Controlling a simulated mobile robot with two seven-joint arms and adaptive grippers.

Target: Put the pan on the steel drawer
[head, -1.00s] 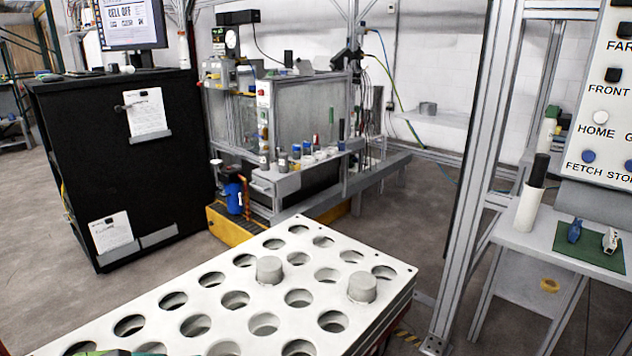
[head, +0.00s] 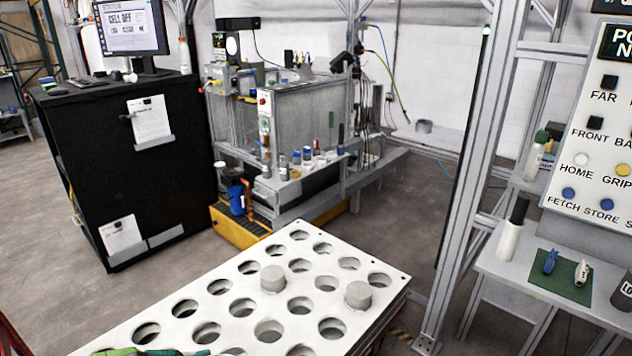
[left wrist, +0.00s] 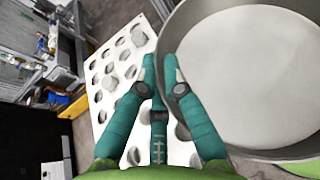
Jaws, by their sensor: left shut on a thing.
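The pan (left wrist: 258,75) is a round grey vessel with a raised rim, at the right in the left wrist view. My left gripper (left wrist: 160,62) has teal fingers shut on the pan's rim, at the left side of the pan. In the head view only a sliver of green and dark at the bottom edge shows, likely part of my left gripper (head: 130,351); the pan does not show there. My right gripper is not in view. I cannot pick out a steel drawer with certainty.
A white plate with round holes (head: 222,291) fills the lower middle, with two grey cylinders (head: 273,278) (head: 358,294) standing in it. A black cabinet (head: 110,160) stands left. A metal post (head: 462,200) and a side table (head: 497,258) stand right.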

